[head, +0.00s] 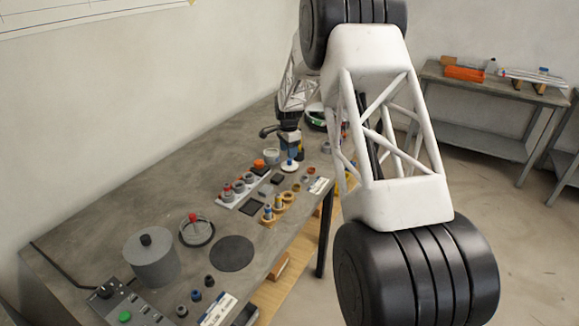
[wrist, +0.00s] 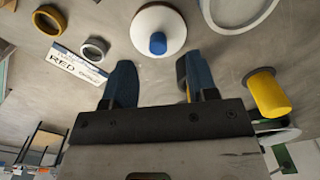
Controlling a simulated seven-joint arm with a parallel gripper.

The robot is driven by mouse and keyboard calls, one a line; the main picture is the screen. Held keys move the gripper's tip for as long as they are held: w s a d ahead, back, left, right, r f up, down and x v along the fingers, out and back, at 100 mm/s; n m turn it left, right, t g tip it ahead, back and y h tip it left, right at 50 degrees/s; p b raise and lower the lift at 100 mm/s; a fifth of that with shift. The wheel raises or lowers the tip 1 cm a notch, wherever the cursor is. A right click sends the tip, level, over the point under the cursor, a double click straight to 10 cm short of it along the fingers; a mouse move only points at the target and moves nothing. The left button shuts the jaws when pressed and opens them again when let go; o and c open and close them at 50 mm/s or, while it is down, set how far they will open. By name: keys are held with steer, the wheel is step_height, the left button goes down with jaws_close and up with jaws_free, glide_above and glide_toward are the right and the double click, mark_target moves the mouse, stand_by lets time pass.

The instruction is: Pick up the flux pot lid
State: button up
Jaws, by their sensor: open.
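A round white lid with a blue knob (head: 289,169) lies on the grey bench just below my gripper in the head view; I take it for the flux pot lid. The lid (wrist: 146,24) also shows at the top middle of the wrist view, with its blue knob toward the fingers. My gripper (wrist: 160,82) is open, with nothing between its two blue fingers, and the lid lies beyond the fingertips. In the head view my gripper (head: 291,150) is small and partly hidden. An open pale pot (head: 272,158) stands left of the lid; its rim (wrist: 205,20) shows in the wrist view.
A yellow cylinder (wrist: 268,95) is right of the fingers. Rings and a label card (wrist: 75,66) marked "RED" lie to the left. The bench (head: 130,205) also holds a strip of small parts, a grey pot (head: 152,265), a red-knobbed dish (head: 197,231) and a dark round mat (head: 232,254).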

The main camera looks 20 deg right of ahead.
mark_target(290, 160)
steer(key=shift+f, duration=0.1)
steer(key=shift+s+d+f, duration=0.1)
steer(key=shift+d+f, duration=0.05)
steer(key=shift+f, duration=2.35)
steer(key=shift+c, duration=0.5)
jaws_close()
steer(key=shift+r, duration=0.15)
